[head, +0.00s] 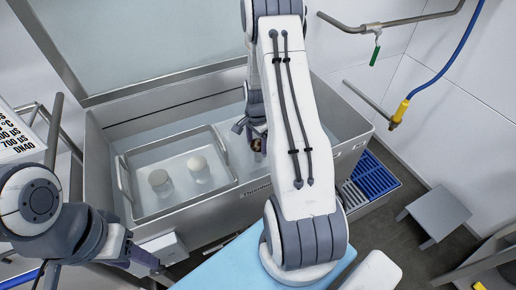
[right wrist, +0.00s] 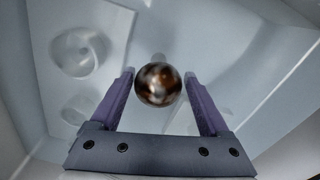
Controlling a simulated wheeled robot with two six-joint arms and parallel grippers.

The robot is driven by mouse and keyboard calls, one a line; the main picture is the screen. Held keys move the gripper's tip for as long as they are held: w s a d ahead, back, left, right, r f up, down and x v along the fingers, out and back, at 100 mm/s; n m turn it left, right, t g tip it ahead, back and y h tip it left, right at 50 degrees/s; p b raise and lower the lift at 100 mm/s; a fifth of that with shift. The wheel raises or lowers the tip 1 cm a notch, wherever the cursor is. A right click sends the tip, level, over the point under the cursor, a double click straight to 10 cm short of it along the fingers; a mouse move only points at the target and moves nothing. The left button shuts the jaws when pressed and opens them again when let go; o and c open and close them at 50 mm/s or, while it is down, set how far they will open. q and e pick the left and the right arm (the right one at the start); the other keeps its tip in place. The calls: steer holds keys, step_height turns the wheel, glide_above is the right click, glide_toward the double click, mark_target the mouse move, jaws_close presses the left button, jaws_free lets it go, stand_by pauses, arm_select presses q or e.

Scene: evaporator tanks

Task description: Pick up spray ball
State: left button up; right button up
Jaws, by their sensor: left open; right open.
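The spray ball (right wrist: 158,84) is a shiny brown metallic ball. In the right wrist view it sits between the fingertips of my right gripper (right wrist: 159,90), with a visible gap on each side. In the head view the ball (head: 257,145) is a small dark spot by my right gripper (head: 249,130), inside the steel tank and partly hidden by my right arm. My right gripper is open around the ball. My left gripper (head: 148,262) is open, outside the tank at the lower left, far from the ball.
Blue crates (head: 375,178) and a grey stool (head: 438,214) stand at right. A blue hose (head: 448,62) hangs on the wall.

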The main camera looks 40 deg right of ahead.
mark_target(258, 153)
step_height(258, 153, down, 5)
steer(key=shift+s+d+r, duration=0.1)
steer(key=shift+d+r, duration=0.05)
steer(key=shift+r, duration=0.15)
jaws_close()
